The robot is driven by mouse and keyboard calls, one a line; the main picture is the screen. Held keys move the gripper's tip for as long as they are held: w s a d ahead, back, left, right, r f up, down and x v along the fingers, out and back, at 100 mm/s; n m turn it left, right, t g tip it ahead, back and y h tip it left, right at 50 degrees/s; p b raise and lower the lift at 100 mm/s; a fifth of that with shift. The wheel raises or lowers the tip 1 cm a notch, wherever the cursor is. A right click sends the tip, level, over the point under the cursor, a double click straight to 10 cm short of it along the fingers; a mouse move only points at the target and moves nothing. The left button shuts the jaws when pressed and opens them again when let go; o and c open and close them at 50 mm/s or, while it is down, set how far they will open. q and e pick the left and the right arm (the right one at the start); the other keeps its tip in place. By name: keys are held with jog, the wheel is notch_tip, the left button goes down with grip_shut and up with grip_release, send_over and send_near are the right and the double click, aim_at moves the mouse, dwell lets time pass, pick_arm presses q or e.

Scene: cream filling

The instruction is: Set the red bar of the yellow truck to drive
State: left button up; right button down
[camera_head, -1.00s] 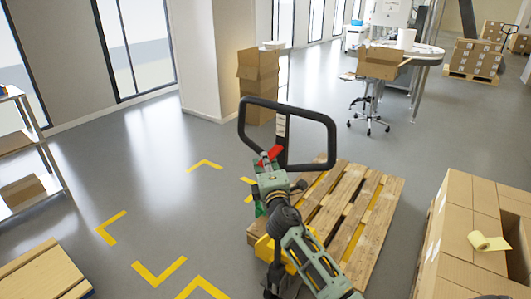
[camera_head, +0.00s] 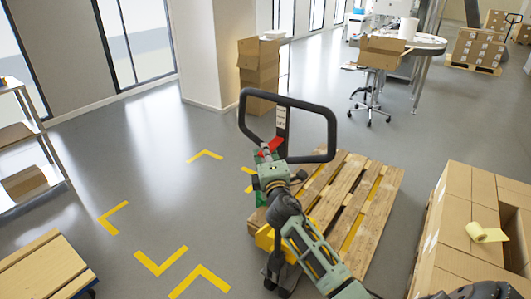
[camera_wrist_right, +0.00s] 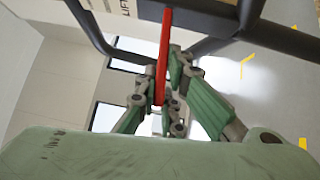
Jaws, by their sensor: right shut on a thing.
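The yellow truck (camera_head: 265,238) is a hand pallet truck, largely hidden behind my right arm. Its black loop handle (camera_head: 331,130) stands up in the head view. The red bar (camera_head: 273,145) sits inside the loop, low on the handle. It also shows in the right wrist view (camera_wrist_right: 164,50) as a long red strip running between the fingers. My right gripper (camera_head: 265,155) is at the bar, and in the wrist view (camera_wrist_right: 170,85) its green-padded fingers are shut on it. My left gripper is in neither view.
A wooden pallet (camera_head: 355,205) lies right behind the truck. Stacked cardboard boxes (camera_head: 455,215) with a tape roll (camera_head: 487,233) stand at the right. A shelf (camera_head: 30,165) and another pallet (camera_head: 45,270) are at the left. Floor with yellow corner marks (camera_head: 160,262) is free.

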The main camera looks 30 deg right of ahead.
jog(key=shift+d+r, duration=0.1)
jog(key=shift+r, duration=0.65)
jog(key=c, duration=2)
grip_release()
jog(key=shift+o, duration=0.7)
jog(key=shift+f, duration=0.4)
jog(key=v, duration=1.2)
